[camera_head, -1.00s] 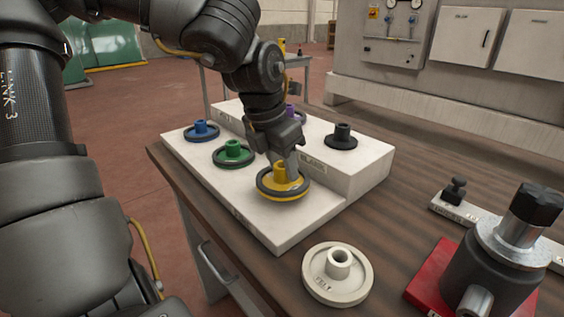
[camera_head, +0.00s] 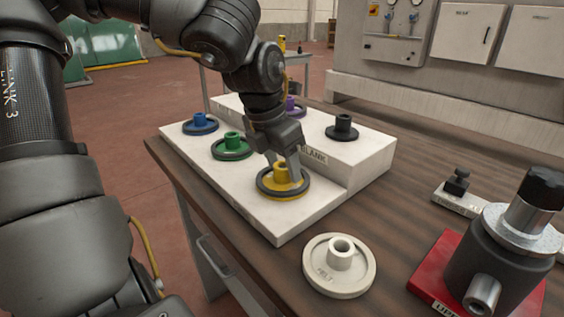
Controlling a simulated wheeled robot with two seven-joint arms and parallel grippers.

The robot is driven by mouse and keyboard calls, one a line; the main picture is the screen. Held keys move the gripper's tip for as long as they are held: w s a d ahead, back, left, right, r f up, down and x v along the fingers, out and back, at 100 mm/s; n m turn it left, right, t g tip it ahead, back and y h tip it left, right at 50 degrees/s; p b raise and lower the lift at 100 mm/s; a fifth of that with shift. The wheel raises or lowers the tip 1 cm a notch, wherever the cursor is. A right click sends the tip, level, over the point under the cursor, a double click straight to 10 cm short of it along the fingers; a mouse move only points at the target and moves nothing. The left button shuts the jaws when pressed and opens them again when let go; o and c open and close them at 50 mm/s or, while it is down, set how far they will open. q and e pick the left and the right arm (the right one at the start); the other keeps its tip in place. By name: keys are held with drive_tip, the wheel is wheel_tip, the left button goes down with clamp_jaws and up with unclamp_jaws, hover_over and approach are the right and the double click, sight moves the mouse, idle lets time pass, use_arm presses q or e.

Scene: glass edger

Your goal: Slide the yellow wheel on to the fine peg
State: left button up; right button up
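The yellow wheel (camera_head: 292,190), with a dark rim and a raised yellow hub, lies flat on the low front step of the white stepped block (camera_head: 270,220). My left gripper (camera_head: 282,166) points down at its hub from behind. Its fingers stand apart, one on each side of the hub's back; I cannot make out firm contact. No peg marked as fine can be picked out. My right gripper is not in view.
Blue (camera_head: 200,125), green (camera_head: 232,147), purple (camera_head: 292,108) and black (camera_head: 342,130) wheels sit on the block. A cream wheel (camera_head: 339,268) lies on the wooden table. At right stands a dark cylindrical fixture (camera_head: 500,262) on a red base (camera_head: 433,277).

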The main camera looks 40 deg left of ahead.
use_arm(q)
drive_tip(key=shift+o, duration=1.1)
drive_tip(key=p+v, duration=0.1)
drive_tip(key=v, duration=1)
drive_tip(key=shift+p, duration=0.4)
drive_tip(key=shift+f, duration=0.1)
